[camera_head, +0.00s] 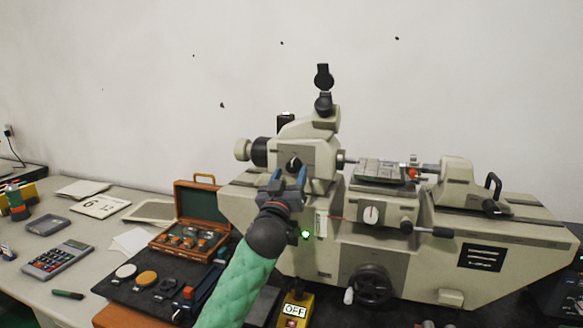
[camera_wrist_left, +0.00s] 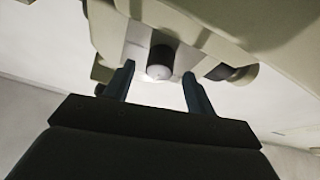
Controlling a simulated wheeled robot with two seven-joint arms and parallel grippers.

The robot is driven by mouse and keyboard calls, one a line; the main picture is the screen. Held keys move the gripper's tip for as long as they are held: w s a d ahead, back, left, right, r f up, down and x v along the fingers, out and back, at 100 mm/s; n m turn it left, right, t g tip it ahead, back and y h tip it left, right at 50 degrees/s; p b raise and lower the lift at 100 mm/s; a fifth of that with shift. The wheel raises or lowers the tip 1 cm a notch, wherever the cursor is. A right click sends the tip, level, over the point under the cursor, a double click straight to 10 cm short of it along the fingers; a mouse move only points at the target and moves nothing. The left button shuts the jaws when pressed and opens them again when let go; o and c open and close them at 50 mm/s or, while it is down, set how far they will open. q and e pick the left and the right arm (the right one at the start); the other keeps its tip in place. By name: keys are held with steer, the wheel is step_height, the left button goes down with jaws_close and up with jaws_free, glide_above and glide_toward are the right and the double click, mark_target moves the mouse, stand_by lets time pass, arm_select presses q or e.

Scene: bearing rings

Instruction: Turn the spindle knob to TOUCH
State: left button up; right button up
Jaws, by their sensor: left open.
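The spindle knob (camera_head: 294,163) is a small black round knob with a white mark, on the front of the beige machine's headstock (camera_head: 318,156). I cannot read any label by it. My left gripper (camera_head: 289,177) is open just below and in front of the knob, with its blue fingers pointing up at it. In the left wrist view the dark knob (camera_wrist_left: 160,60) with a pale end face shows between the open fingertips (camera_wrist_left: 159,73), apart from both. I cannot tell how deep it sits between them. My right gripper is not in view.
A white-faced dial (camera_head: 371,214) and a black handwheel (camera_head: 371,284) are on the machine to the right. An open wooden case (camera_head: 198,207) stands left of my arm. A yellow OFF box (camera_head: 295,309) is below. A calculator (camera_head: 57,259) lies far left.

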arm_select(q)
steer(key=shift+x, duration=1.15)
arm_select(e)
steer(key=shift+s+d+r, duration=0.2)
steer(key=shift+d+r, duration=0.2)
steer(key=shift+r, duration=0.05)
arm_select(q)
steer(key=c, duration=1)
steer(key=shift+o, duration=0.2)
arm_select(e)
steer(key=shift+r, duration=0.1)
